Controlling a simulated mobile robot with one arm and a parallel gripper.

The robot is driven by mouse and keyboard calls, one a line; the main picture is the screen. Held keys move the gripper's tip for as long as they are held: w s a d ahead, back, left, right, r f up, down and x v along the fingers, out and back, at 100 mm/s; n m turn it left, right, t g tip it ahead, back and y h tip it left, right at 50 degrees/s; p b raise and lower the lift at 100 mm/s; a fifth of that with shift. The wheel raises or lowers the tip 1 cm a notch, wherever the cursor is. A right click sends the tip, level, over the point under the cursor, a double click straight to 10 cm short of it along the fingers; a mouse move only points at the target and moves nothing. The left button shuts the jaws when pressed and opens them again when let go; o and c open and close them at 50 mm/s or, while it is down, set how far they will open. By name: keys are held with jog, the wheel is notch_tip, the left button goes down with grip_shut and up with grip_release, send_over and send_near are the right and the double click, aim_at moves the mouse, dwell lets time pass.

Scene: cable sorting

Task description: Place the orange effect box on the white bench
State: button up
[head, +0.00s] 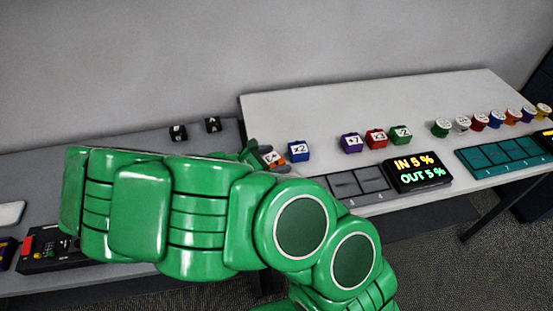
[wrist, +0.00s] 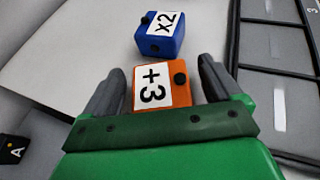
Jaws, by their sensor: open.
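The orange effect box (wrist: 181,95), labelled +3, sits between the two dark fingers of my gripper (wrist: 162,70) in the wrist view. The fingers stand apart on either side of it, and the jaws are open. In the head view the orange box (head: 271,158) is small and partly hidden by my green arm. It is at the left end of the white bench (head: 300,107), just left of the blue x2 box (head: 299,151). In the wrist view the white bench top (wrist: 225,30) shows around the box. Its underside is hidden.
Purple (head: 351,143), red (head: 376,138) and green (head: 400,135) boxes stand further right. A grey slotted tray (head: 345,185) and a black display (head: 418,174) lie along the front edge. A grey table (head: 120,137) with two small black boxes adjoins on the left.

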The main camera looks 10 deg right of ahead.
aim_at(270, 160)
jog(key=shift+v, duration=3.1)
